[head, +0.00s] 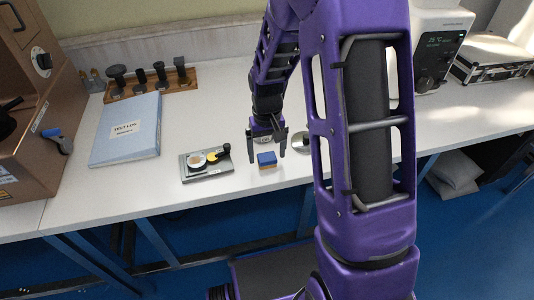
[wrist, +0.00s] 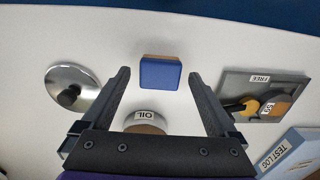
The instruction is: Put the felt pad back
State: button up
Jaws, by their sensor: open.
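A small block with a blue top and a tan lower layer (head: 267,158), which looks like the felt pad, lies on the white bench near its front edge. It also shows in the wrist view (wrist: 160,73). My gripper (head: 266,150) is open and points down at the block. In the wrist view the block appears between the two fingertips, with a gap on each side. I cannot tell how far above the bench the fingertips are. A round dish labelled OIL (wrist: 145,122) sits between the fingers, closer to the palm, partly hidden by the gripper.
A round metal lid with a black knob (wrist: 72,88) lies beside one finger. A grey tray (head: 207,176) labelled FREE, holding a round jar and a yellow-and-black piece, stands left of the block. A blue test log binder (head: 127,130) lies further left.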

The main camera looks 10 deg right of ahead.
aim_at(267, 157)
notch_tip(267, 157, up, 11)
jog(key=p, duration=0.1)
jog(key=shift+p, duration=0.3)
jog(key=shift+r, duration=0.15)
